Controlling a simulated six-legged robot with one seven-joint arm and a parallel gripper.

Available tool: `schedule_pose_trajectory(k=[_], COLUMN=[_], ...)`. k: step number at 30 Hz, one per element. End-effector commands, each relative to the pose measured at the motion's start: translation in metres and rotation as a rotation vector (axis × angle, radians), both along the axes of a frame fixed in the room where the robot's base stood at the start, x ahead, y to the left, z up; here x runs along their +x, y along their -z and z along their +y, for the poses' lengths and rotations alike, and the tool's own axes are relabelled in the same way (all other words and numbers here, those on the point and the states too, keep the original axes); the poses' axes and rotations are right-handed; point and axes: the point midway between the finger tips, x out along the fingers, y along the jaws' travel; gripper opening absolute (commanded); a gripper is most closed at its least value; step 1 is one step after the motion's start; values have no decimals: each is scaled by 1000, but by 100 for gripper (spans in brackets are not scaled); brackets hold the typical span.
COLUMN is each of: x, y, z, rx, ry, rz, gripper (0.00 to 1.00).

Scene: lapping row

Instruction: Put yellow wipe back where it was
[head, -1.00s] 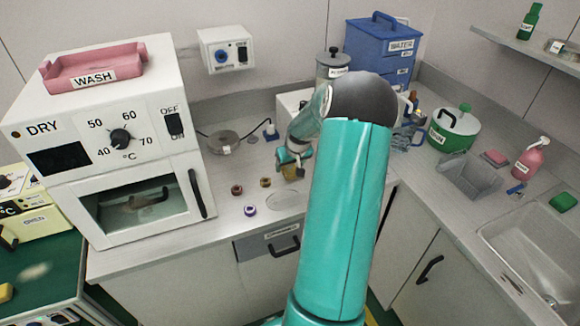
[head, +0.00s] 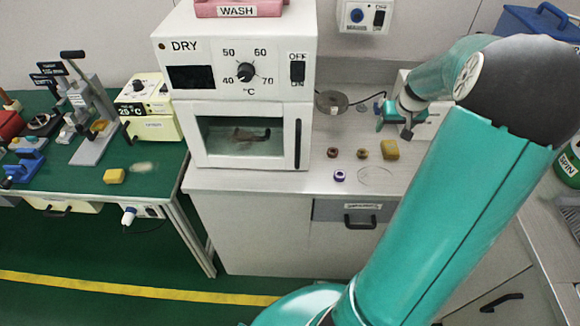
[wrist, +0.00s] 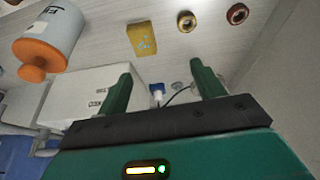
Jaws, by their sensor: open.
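A yellow wipe (head: 390,150) lies on the grey counter to the right of the small rings. It also shows in the wrist view (wrist: 141,39), with blue marks on its face. My gripper (head: 400,122) is above and behind it in the head view. In the wrist view my gripper (wrist: 163,82) has its two green fingers wide apart with nothing between them, and the wipe is beyond the fingertips, apart from them. A second yellow piece (head: 114,176) lies on the green bench at left, beside a pale smear (head: 144,167).
A white DRY oven (head: 245,100) stands left on the counter, a red WASH tray (head: 238,9) on top. Small rings (head: 362,153) and a purple-white ring (head: 340,176) lie near a faint outline (head: 377,177). An orange-capped bottle (wrist: 45,40) shows in the wrist view.

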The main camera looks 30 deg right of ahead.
Motion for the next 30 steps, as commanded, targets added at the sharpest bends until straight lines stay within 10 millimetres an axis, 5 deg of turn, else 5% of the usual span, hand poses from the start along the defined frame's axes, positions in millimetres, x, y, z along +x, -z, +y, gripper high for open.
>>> schedule_pose_trajectory(k=[3,8,18,24,30], x=[22,29,-15,-67,-105], y=[-33,-73,-132,-145,-143], z=[63,152,317,388,423], rx=[-37,-79,-108,-68,-13], ry=[-78,-162,-318,-415,-485], rz=[27,46,-8,-71,-107], gripper=[68,68,68,68,68])
